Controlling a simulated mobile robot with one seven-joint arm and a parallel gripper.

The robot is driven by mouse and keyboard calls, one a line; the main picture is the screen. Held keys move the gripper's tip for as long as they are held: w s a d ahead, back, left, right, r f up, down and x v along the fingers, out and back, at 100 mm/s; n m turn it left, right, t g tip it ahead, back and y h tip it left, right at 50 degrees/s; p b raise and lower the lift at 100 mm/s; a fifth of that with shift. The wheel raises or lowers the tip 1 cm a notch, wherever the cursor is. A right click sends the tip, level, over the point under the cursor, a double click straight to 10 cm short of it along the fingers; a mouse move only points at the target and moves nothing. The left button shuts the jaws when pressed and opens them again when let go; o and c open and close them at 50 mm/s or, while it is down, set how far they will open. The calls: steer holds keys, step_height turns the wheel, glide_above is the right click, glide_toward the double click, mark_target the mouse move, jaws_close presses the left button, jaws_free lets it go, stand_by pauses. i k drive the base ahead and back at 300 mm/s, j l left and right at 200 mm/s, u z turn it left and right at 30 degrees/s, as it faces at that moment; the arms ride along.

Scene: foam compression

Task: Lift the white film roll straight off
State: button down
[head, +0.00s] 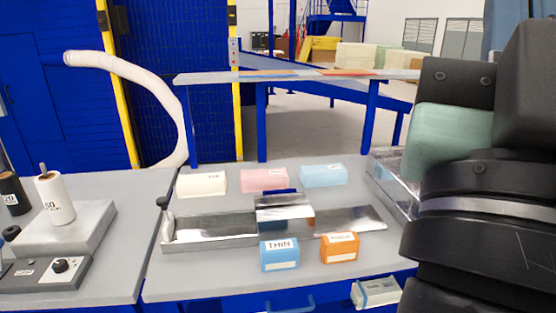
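The white film roll (55,198) stands upright on a post on the grey stand (72,238) at the far left. Dark markings, including what looks like "60", show on its side, and the post tip sticks out above it. My gripper is not in the head view; only dark links of my arm fill the right side. Nothing visible touches the roll.
A black roll (12,195) stands left of the white roll, and a control box with a knob (42,273) sits in front. The right-hand table holds a metal press (285,212), several foam blocks such as the pink one (264,180), and labelled boxes (279,254).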

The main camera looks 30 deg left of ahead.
mark_target(53, 192)
steer(key=j+u, duration=0.1)
steer(key=j, duration=0.35)
steer(key=i+j+u, duration=0.1)
steer(key=j, duration=0.3)
steer(key=j+u, duration=0.1)
steer(key=j, duration=0.35)
steer(key=i+j+u, duration=0.1)
steer(key=j, duration=0.3)
steer(key=i+j+u, duration=0.1)
steer(key=j, duration=0.3)
steer(key=i+j, duration=0.1)
steer(key=j, duration=0.35)
steer(key=i+j+u, duration=0.15)
steer(key=j, duration=0.25)
